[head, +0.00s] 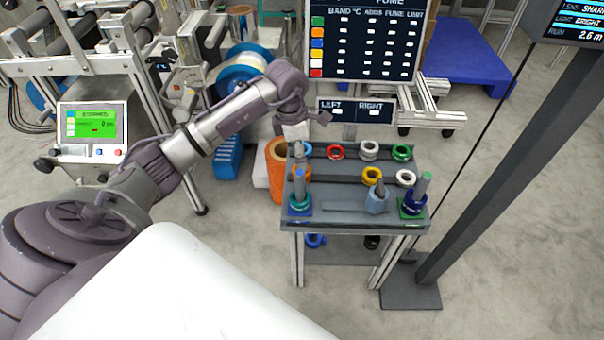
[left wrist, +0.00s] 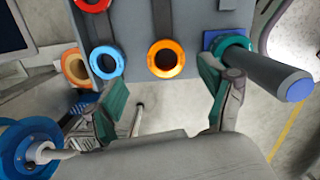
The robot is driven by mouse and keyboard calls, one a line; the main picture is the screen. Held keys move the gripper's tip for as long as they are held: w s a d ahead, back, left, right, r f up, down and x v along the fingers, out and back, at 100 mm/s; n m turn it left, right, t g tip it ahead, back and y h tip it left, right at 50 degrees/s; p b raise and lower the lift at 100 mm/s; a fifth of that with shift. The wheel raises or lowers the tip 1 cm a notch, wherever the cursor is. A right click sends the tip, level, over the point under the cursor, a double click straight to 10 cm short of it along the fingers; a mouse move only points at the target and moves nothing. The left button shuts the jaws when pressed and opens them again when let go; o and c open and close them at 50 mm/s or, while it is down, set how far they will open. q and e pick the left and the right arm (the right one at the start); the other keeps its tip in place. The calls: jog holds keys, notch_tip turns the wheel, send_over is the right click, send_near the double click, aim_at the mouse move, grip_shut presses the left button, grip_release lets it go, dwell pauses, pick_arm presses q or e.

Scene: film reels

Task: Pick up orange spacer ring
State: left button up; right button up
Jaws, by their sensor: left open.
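The orange spacer ring (left wrist: 166,58) lies flat on the grey cart top in the left wrist view, between a blue ring (left wrist: 106,62) and a post with a teal ring at its base (left wrist: 235,44). My left gripper (left wrist: 165,100) is open and empty, its two fingers on either side of the orange ring's line and apart from it. In the head view my left gripper (head: 298,130) hangs over the cart's back left corner. My right gripper is not in view.
The cart (head: 335,212) also holds a red ring (head: 335,152), a green ring (head: 402,152), a yellow ring (head: 373,176), white rings and upright posts along its front. A large orange roll (head: 277,165) stands left of it. A sign board (head: 363,40) rises behind.

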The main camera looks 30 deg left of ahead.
pick_arm(q)
jog(key=f, duration=0.3)
jog(key=f+b, duration=0.1)
jog(key=f, duration=0.1)
jog(key=shift+s+d, duration=0.25)
jog(key=shift+d, duration=0.15)
jog(key=shift+f, duration=0.25)
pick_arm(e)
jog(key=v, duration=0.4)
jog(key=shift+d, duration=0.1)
pick_arm(q)
jog(key=shift+c, duration=0.3)
jog(key=c, duration=1.2)
jog(key=shift+r, duration=0.15)
jog(key=shift+c, duration=0.2)
